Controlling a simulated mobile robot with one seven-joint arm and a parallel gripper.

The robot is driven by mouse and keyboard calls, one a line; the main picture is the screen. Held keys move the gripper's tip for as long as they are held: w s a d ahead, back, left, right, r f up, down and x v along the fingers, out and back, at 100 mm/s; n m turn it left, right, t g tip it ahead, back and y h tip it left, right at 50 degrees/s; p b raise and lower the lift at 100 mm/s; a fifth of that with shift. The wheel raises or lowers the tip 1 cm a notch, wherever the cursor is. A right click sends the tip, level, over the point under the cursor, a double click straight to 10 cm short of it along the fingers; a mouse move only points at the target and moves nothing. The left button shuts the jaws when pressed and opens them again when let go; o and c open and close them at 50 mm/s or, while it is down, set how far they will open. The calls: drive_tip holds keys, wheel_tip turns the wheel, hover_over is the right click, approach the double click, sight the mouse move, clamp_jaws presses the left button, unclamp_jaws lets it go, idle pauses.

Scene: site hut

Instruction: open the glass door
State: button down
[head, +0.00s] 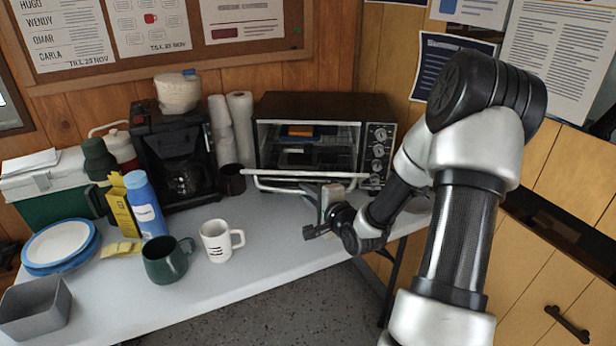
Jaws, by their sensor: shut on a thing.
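The toaster oven (325,104) stands at the back of the white table, with its knobs on the right. Its glass door is hinged low and appears swung down, at least partway; I cannot tell the exact angle. The pale handle bar (285,173) stands out low in front of the oven. Above it the oven's inside shows, with racks and a small orange-topped item (298,130). My gripper (331,193) is at the handle, right of its middle, and is shut on it. My gripper and wrist hide part of the door's right side.
A dark mug (232,179) stands close to the door's left. Paper rolls (240,125) and a coffee maker (173,155) stand left of the oven. A white mug (217,242) and green mug (166,262) stand further forward. The table (275,235) is clear in front of the oven.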

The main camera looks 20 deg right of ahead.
drive_tip(key=f, duration=0.2)
drive_tip(key=s+f+b, duration=0.1)
drive_tip(key=f+b, duration=0.1)
drive_tip(key=f, duration=0.1)
drive_tip(key=shift+s+a+f, duration=0.25)
drive_tip(key=shift+a+f, duration=0.05)
drive_tip(key=shift+a, duration=0.05)
drive_tip(key=shift+s+a+f+b, duration=0.1)
drive_tip(key=shift+f+b, duration=0.6)
drive_tip(key=shift+f, duration=0.8)
